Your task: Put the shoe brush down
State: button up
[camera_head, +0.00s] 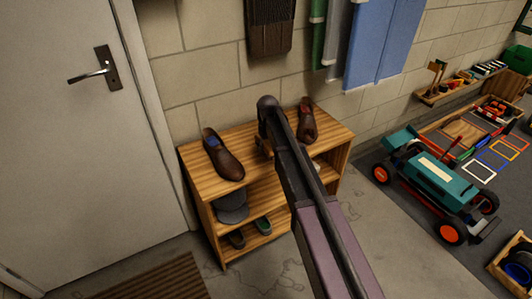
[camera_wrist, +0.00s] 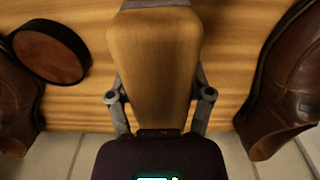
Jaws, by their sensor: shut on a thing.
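The shoe brush (camera_wrist: 155,50) has a tan wooden back and fills the middle of the wrist view. My gripper (camera_wrist: 160,96) is shut on it, with a finger on either side. The brush is over the wooden top of the shoe rack (camera_head: 190,157), between two brown shoes. One shoe (camera_head: 222,155) is on the left and the other shoe (camera_head: 307,120) on the right. My arm hides most of the gripper and brush in the head view. The brush's underside is hidden, so I cannot tell whether it touches the wood.
A round dark tin (camera_wrist: 48,52) with a brown top lies left of the brush in the wrist view. A grey cap (camera_head: 232,207) and more shoes sit on the lower shelves. A teal racecar (camera_head: 440,180) stands on the floor to the right.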

aim_at(268, 142)
jog(key=shift+f+b, duration=0.9)
jog(key=shift+f, duration=0.3)
jog(key=shift+f, duration=0.15)
jog(key=o, duration=1)
jog(key=shift+r, duration=0.25)
jog(key=r+p, duration=1.2)
jog(key=shift+s, duration=0.25)
jog(key=shift+d, duration=0.1)
